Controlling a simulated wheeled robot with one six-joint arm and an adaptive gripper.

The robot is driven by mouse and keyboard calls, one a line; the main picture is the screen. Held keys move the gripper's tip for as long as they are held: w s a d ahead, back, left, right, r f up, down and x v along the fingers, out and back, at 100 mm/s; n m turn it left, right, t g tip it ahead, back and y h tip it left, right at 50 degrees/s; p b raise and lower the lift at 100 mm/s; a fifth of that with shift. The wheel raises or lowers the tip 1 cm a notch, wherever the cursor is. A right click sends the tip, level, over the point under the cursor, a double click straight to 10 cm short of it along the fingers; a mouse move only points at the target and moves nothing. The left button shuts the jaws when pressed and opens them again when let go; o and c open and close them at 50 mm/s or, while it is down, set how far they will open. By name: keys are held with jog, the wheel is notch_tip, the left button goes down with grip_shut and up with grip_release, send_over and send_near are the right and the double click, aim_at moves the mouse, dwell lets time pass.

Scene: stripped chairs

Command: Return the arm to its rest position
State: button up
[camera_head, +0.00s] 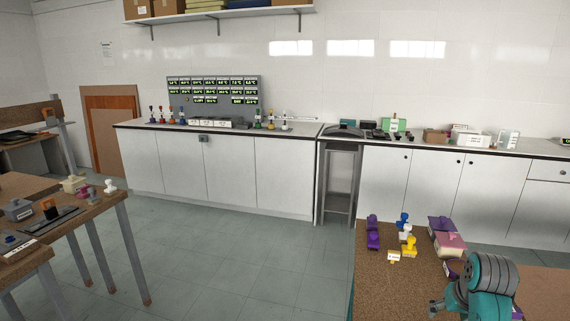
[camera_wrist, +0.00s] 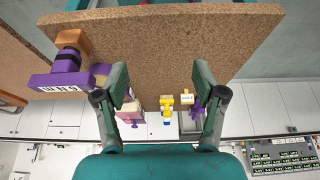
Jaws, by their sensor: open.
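My arm's teal links (camera_head: 485,285) show at the lower right of the head view, over the cork-topped table (camera_head: 375,285). My gripper's fingertips cannot be made out there. In the wrist view my gripper (camera_wrist: 160,80) has its two teal fingers spread wide apart, with nothing held between them. Beyond them is the brown cork top (camera_wrist: 165,45). A yellow and white piece (camera_wrist: 167,105) shows past the gap, near the board's edge. Whether any finger touches a thing cannot be told.
On the table stand purple stamps (camera_head: 373,232), a yellow stamp (camera_head: 409,246), a blue-topped stamp (camera_head: 402,222) and a purple and pink box (camera_head: 447,238). A purple labelled stamp (camera_wrist: 58,82) lies left of my fingers. Grey floor (camera_head: 250,265) is clear between the tables.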

jog(key=s+a+f+t, duration=0.1)
jog(key=s+a+f, duration=0.25)
jog(key=f, duration=0.45)
jog(key=s+a+f+t, duration=0.1)
jog(key=s+a+f, duration=0.25)
jog(key=f, duration=0.35)
jog(key=s+a+f+n+t, duration=0.1)
jog(key=s+a+f, duration=0.2)
jog(key=s+a, duration=0.15)
jog(key=s+a+f+t, duration=0.2)
jog(key=s+a+f, duration=0.15)
jog(key=s, duration=0.25)
jog(key=s+a+r+n+t, duration=0.1)
jog(key=s+a, duration=0.2)
jog(key=s, duration=0.5)
jog(key=s+a+r+t, duration=0.2)
jog(key=s+a, duration=0.1)
jog(key=s, duration=0.5)
jog(key=s+a+r+n+t+y, duration=0.1)
jog(key=s+a+r+t, duration=0.1)
jog(key=s+r, duration=1)
jog(key=shift+v, duration=1.15)
jog(key=shift+a, duration=0.1)
